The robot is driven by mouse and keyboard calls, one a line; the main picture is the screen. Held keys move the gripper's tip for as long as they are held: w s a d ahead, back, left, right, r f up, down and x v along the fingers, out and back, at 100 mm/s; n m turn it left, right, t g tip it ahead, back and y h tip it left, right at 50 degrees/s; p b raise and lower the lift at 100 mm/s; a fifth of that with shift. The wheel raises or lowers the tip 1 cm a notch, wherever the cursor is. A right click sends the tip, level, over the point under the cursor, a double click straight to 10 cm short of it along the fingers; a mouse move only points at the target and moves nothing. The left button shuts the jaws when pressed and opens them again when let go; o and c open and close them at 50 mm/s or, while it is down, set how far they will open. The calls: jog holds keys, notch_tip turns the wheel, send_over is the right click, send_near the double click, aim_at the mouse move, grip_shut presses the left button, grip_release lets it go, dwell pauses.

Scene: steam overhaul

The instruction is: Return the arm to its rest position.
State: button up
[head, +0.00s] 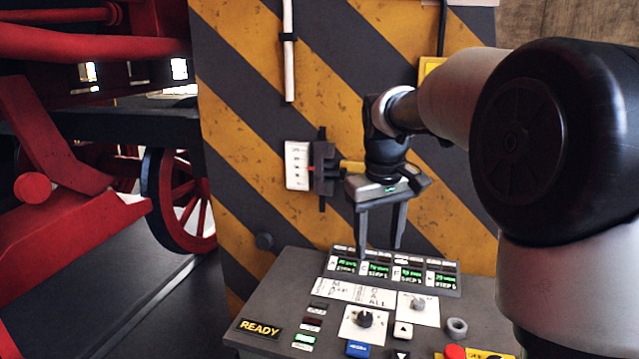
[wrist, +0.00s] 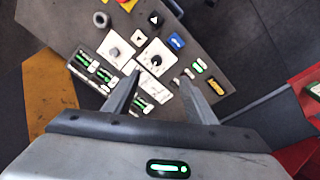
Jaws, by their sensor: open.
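My gripper (head: 378,250) hangs fingers down over the back part of the grey control panel (head: 270,284). Its two fingers are apart with nothing between them. In the wrist view my gripper (wrist: 166,90) points at the panel (wrist: 195,38), and the two fingers spread over the labels and displays. In the head view the fingertips overlap the row of green displays (head: 395,270); I cannot tell the exact gap above the panel. My arm reaches in from the right of the head view.
The panel carries a black knob (head: 366,318), a grey knob (head: 418,303), a blue button (head: 359,349) and a red button (head: 455,351). A striped pillar (head: 240,110) with a lever and scale (head: 297,165) stands close behind. A red wheel (head: 185,200) is at left.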

jog(key=s+r+m+t+p, duration=0.2)
jog(key=s+r, duration=0.4)
jog(key=s, duration=0.7)
jog(key=s+f+m+t+p, duration=0.1)
jog(key=s+f, duration=0.1)
jog(key=s, duration=1)
jog(key=shift+s+d+f+m+t, duration=0.15)
jog(key=shift+d+f+m+t, duration=0.15)
jog(key=shift+f+t, duration=0.1)
